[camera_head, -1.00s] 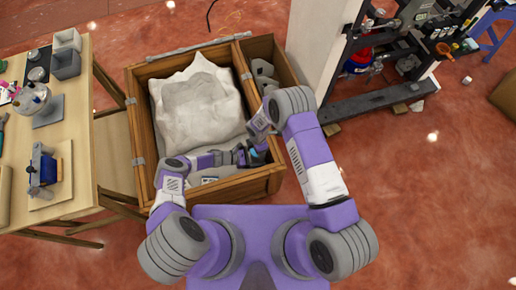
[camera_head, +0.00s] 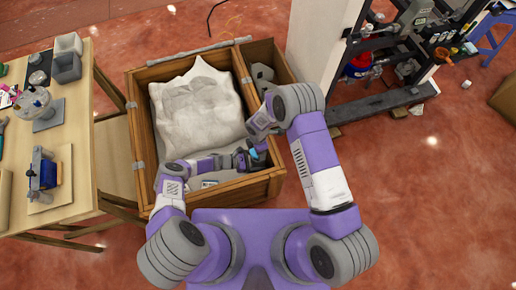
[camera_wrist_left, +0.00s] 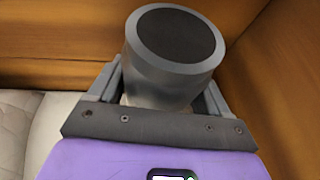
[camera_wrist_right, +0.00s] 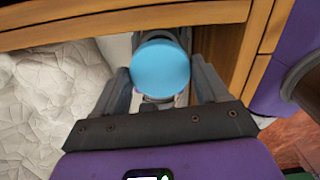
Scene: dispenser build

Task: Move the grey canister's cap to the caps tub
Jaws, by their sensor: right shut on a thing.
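The grey canister (camera_wrist_left: 175,60) lies between the fingers of my left gripper (camera_wrist_left: 165,85), with its dark round end facing the left wrist camera. Both fingers press against its sides. In the head view my left gripper (camera_head: 238,160) is low over the crate's front right corner. The light blue cap (camera_wrist_right: 161,68) is between the fingers of my right gripper (camera_wrist_right: 163,88), which is shut on it. The cap also shows as a small blue spot in the head view (camera_head: 262,147). Whether the cap still touches the canister is hidden. The caps tub cannot be told by a label.
A wooden crate (camera_head: 205,192) holds a large crumpled white sack (camera_head: 197,105) and has a narrow side compartment. On the left table (camera_head: 85,165) stand a light tub (camera_head: 68,43) and a darker grey tub (camera_head: 67,68). A rack (camera_head: 390,105) stands at right.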

